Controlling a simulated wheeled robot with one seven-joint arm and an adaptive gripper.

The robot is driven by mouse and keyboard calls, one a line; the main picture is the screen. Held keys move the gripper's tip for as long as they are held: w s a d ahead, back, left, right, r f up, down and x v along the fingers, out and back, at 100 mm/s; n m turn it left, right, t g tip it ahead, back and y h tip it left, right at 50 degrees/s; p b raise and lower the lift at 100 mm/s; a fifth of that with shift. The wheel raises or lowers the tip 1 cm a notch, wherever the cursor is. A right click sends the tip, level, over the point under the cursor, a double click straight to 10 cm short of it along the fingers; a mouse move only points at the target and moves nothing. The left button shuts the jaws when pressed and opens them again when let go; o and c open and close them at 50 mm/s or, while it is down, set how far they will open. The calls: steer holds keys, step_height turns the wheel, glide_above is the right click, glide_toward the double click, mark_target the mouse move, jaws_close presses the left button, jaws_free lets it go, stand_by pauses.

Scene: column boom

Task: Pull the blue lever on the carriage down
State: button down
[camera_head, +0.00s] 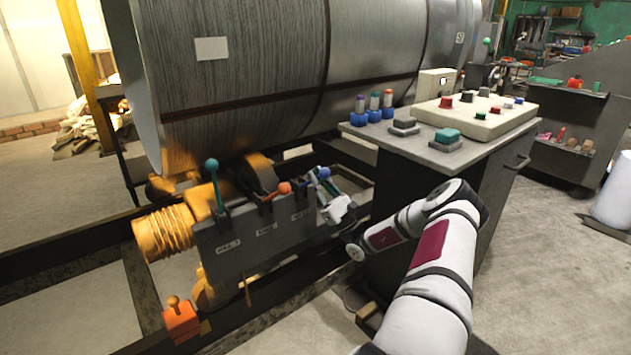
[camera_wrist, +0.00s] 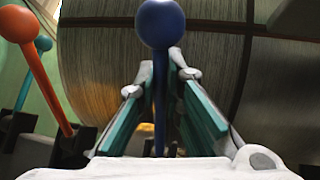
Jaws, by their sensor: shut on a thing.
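The blue lever (camera_wrist: 160,25) shows in the wrist view as a round blue knob on a thin blue rod, upright in that picture. My gripper (camera_wrist: 162,95) has its teal-padded fingers on either side of the rod, below the knob, and is shut on it. In the head view the blue lever (camera_head: 321,173) is at the right end of the dark grey carriage (camera_head: 240,243), and my gripper (camera_head: 327,188) is right at it. The lever's lower rod is largely hidden by my gripper there.
An orange-red lever (camera_head: 283,188) and a teal lever (camera_head: 212,170) stand left of the blue one on the carriage. A large metal cylinder (camera_head: 270,60) rises behind. A console (camera_head: 450,150) with buttons stands to the right, close to my arm. Dark rails run along the floor.

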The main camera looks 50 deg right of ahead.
steer(key=shift+f, duration=0.15)
steer(key=c, duration=1.7)
jaws_free()
steer(key=shift+s, duration=0.1)
steer(key=v, duration=1.2)
steer(key=shift+a, duration=0.1)
